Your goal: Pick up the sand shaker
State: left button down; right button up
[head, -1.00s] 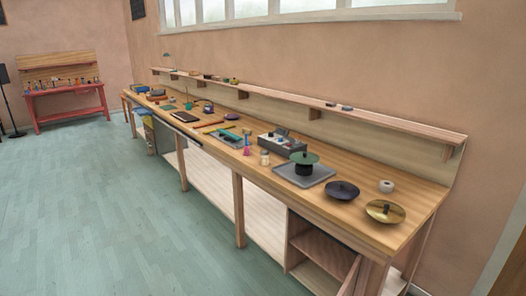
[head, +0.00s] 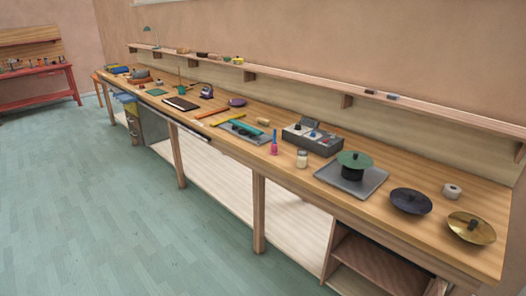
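A small pale jar (head: 302,159), which looks like the sand shaker, stands upright near the front edge of the long wooden bench (head: 289,180) in the head view. It is small here, so its contents are hard to make out. A pink and blue item (head: 274,143) stands just left of it, apart from it. Neither of my grippers is in view.
Behind the jar is a grey box with controls (head: 312,139). To its right are a grey tray (head: 331,178) bearing a green disc (head: 355,159), a dark cymbal (head: 411,201) and a brass cymbal (head: 471,229). Open floor (head: 110,210) lies in front of the bench.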

aim_at(302, 153)
jog(key=i+j+u, duration=0.25)
jog(key=i, duration=0.25)
jog(key=i+u, duration=0.25)
jog(key=i, duration=0.25)
